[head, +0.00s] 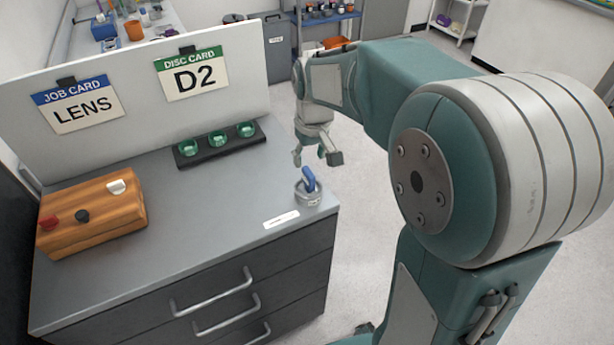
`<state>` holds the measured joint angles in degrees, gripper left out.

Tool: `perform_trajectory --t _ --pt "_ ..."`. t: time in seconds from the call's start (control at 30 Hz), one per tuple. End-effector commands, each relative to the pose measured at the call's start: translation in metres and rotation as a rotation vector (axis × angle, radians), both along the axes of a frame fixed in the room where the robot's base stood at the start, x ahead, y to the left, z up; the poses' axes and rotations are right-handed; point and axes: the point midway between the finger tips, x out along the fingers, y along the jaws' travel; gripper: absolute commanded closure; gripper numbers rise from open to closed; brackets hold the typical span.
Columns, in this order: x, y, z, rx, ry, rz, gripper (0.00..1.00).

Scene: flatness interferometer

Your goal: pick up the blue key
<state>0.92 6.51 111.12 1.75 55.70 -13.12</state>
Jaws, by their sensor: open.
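The blue key (309,179) stands upright, slightly tilted, in a small grey round holder (309,197) near the right front corner of the grey cabinet top. My gripper (318,161) is open, with its fingers pointing down. In the head view it appears just above and to the right of the key, apart from it and past the cabinet's right edge. Nothing shows between its fingers. The lower part of the key is hidden inside the holder.
A white label (281,219) lies left of the holder. A black rack (218,145) with green discs sits behind. A wooden box (92,215) with red, black and white knobs is at left. A white panel (140,130) with two cards stands along the back. The middle top is clear.

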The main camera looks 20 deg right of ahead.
Motion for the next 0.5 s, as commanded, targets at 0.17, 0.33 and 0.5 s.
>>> perform_trajectory --t 0.17,0.33,0.5 --pt "0.002 0.001 -0.02 0.0 0.001 0.0 0.37" --pt "0.002 0.001 -0.038 0.001 0.002 0.0 0.37" --pt "0.004 0.002 -0.064 0.001 0.002 -0.001 0.37"
